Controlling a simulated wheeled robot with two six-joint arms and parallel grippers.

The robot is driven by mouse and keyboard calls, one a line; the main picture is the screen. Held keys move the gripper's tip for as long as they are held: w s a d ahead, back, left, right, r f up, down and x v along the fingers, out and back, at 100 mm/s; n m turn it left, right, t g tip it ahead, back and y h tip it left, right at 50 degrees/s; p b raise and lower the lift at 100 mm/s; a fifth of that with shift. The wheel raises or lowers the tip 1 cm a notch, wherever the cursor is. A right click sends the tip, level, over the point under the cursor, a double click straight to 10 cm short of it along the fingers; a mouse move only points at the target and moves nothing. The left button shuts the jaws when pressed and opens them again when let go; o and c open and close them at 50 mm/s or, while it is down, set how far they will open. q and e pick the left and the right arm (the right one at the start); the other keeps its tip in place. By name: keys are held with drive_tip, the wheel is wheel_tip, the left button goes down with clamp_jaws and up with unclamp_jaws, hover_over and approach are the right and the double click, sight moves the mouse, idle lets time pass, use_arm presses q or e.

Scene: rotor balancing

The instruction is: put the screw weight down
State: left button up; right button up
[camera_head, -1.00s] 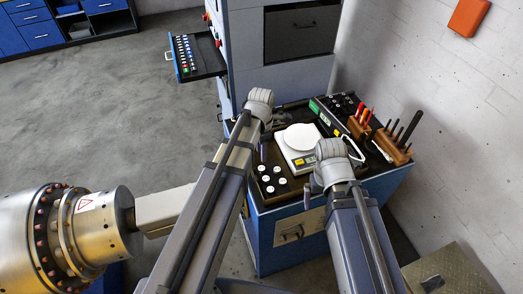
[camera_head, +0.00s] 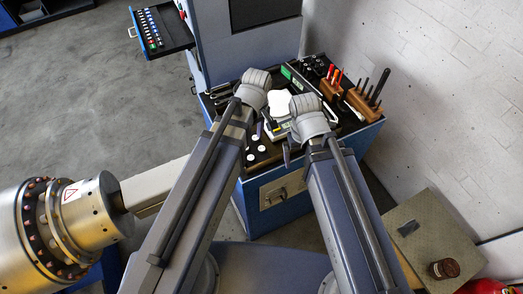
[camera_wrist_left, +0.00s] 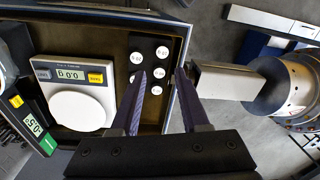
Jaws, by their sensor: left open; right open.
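The screw weights are small black cylinders with white labelled tops. Several stand in a dark holder on the cart, in the head view (camera_head: 252,157) and in the left wrist view (camera_wrist_left: 162,51). No weight shows held in either gripper. My right gripper (camera_head: 287,154) is open over the cart's front edge, right of the weights.
A white scale (camera_wrist_left: 75,111) reading 0.0 stands beside the holder. A second device (camera_wrist_left: 38,128) with a green display lies beyond it. Wooden tool blocks (camera_head: 363,103) stand at the cart's right. A large metal rotor (camera_head: 75,220) is at the left.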

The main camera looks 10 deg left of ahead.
use_arm(q)
drive_tip(key=s+d+m, duration=0.3)
drive_tip(key=s+m, duration=0.3)
drive_tip(key=m, duration=0.7)
drive_tip(key=shift+s+d+y, duration=0.3)
drive_tip(key=shift+s+d, duration=0.05)
drive_tip(key=shift+s, duration=0.05)
